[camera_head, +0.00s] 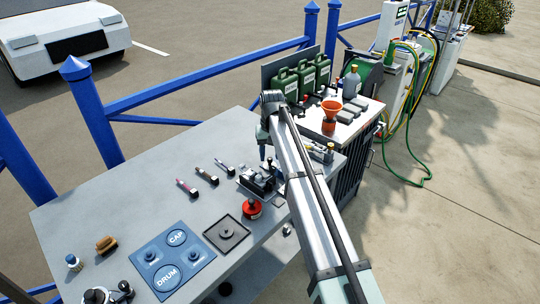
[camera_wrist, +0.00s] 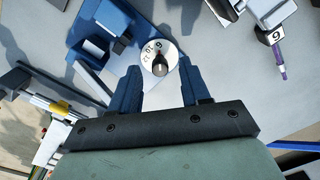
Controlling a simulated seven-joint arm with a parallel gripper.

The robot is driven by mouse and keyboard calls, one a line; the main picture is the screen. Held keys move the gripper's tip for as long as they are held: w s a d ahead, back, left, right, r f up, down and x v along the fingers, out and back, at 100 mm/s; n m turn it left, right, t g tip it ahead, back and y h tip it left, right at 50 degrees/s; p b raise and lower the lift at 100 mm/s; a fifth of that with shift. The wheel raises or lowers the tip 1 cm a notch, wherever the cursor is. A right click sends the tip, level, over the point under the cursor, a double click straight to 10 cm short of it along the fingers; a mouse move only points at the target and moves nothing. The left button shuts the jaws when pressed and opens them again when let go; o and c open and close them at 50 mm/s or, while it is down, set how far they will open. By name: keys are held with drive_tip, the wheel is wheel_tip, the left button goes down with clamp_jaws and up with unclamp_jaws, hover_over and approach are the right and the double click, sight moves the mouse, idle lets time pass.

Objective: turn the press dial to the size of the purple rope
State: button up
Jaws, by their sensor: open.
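The press (camera_head: 258,181) stands on the grey workbench below my gripper (camera_head: 267,158). In the wrist view, the press (camera_wrist: 106,18) is blue and dark. Its white dial (camera_wrist: 147,55) carries printed numbers and a dark knob (camera_wrist: 159,66) at its middle. My gripper (camera_wrist: 159,76) is open, its two blue fingers on either side of the knob, with visible gaps. Whether the fingertips are level with the knob, I cannot tell. The purple rope (camera_wrist: 280,63) shows at upper right with a tag (camera_wrist: 275,36) reading 6 or 9. It also lies on the bench (camera_head: 187,188).
Two more short ropes (camera_head: 207,176) (camera_head: 224,166) lie beside the purple one. A red round tin (camera_head: 251,211), a black square tray (camera_head: 226,234) and a blue CAP/DRUM mat (camera_head: 150,254) are nearer. An orange funnel (camera_head: 331,117) and green cans (camera_head: 302,80) stand behind.

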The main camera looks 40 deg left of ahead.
sight(271, 158)
wheel_tip(271, 158, up, 13)
drive_tip(key=shift+w, duration=0.15)
drive_tip(key=shift+d+f, duration=0.1)
idle(0.7)
